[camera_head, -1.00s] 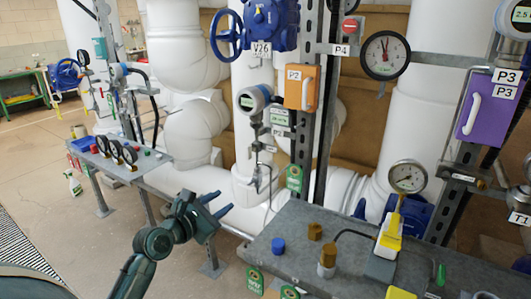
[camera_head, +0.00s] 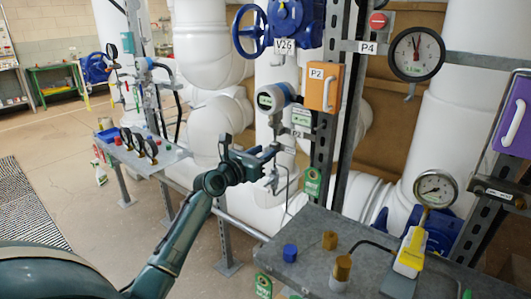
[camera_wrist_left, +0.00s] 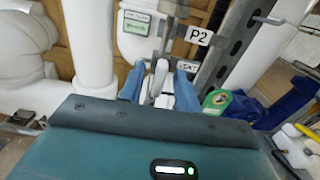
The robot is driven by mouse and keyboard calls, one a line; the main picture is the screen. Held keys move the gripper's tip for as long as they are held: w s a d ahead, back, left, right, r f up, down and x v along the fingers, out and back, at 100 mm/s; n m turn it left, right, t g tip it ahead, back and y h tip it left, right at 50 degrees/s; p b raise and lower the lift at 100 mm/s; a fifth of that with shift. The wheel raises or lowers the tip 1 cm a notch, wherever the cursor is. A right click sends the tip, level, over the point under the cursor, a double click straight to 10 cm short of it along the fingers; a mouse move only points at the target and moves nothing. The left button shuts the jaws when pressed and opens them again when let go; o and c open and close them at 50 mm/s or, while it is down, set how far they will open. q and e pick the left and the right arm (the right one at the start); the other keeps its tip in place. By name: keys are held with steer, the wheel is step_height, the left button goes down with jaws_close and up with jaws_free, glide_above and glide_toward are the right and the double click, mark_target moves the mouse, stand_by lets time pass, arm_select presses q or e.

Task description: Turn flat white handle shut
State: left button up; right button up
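My left gripper (camera_head: 272,157) reaches to the small valve fittings under the round P2 gauge in the head view. In the left wrist view its two blue fingers (camera_wrist_left: 159,88) stand apart, with the flat white handle (camera_wrist_left: 161,76) showing in the gap between them. The fingers look open, with space on both sides of the handle; I cannot tell whether either touches it. In the head view the handle is small and largely hidden by the gripper. My right gripper is not in view.
A metal upright (camera_head: 325,135) carries the orange P2 box (camera_head: 323,88). A blue handwheel (camera_head: 249,30) is above. A grey bench (camera_head: 325,235) with brass and blue knobs stands at the lower right. A green tag (camera_wrist_left: 216,101) is close right of the fingers.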

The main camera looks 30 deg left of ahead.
arm_select(q)
steer(key=shift+w, duration=0.8)
steer(key=shift+c, duration=0.3)
jaws_close()
